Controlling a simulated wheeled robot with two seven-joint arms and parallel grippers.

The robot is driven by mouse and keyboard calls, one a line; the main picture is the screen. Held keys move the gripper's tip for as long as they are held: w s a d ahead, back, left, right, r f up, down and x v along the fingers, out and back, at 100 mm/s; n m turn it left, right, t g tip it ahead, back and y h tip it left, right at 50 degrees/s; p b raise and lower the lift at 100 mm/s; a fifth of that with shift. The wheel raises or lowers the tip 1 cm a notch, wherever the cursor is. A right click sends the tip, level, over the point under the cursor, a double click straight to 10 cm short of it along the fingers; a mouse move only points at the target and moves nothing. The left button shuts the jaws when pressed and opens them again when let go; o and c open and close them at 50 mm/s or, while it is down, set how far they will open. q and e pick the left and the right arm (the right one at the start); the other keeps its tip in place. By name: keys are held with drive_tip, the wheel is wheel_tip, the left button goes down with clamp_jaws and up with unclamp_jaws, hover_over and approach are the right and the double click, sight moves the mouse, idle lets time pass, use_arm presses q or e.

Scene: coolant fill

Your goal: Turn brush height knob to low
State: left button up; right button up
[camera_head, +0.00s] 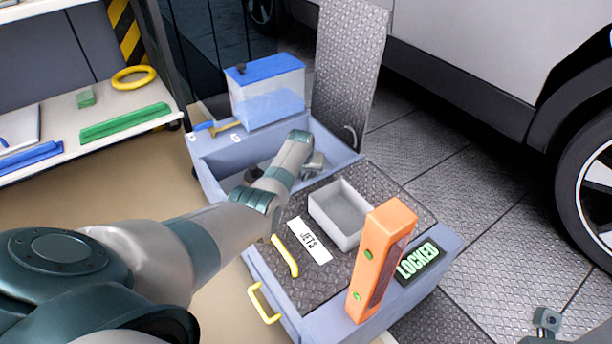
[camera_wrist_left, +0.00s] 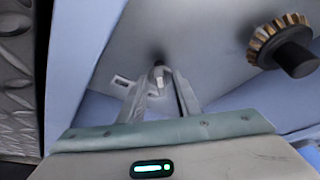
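The brush height knob (camera_wrist_left: 158,80) is a small light-grey pointer on a dark shaft, on the grey inner wall of the machine's open bay. My left gripper (camera_wrist_left: 160,90) reaches into that bay. Its fingers are apart, one on each side of the knob, with a gap seeming to show on both sides. In the head view the left gripper (camera_head: 314,163) is partly hidden behind my wrist, and the knob cannot be made out. A pale slotted plate (camera_wrist_left: 122,82) is left of the knob. Part of my right arm shows at the bottom right; its finger state is unclear.
A toothed brown ring on a black hub (camera_wrist_left: 285,48) is right of the knob. A blue-lidded clear tank (camera_head: 266,95) stands behind the bay, beside a raised tread-plate lid (camera_head: 347,70). A grey tray (camera_head: 341,212), orange post (camera_head: 381,258) and LOCKED display (camera_head: 419,261) are in front.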

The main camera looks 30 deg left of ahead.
use_arm(q)
clamp_jaws()
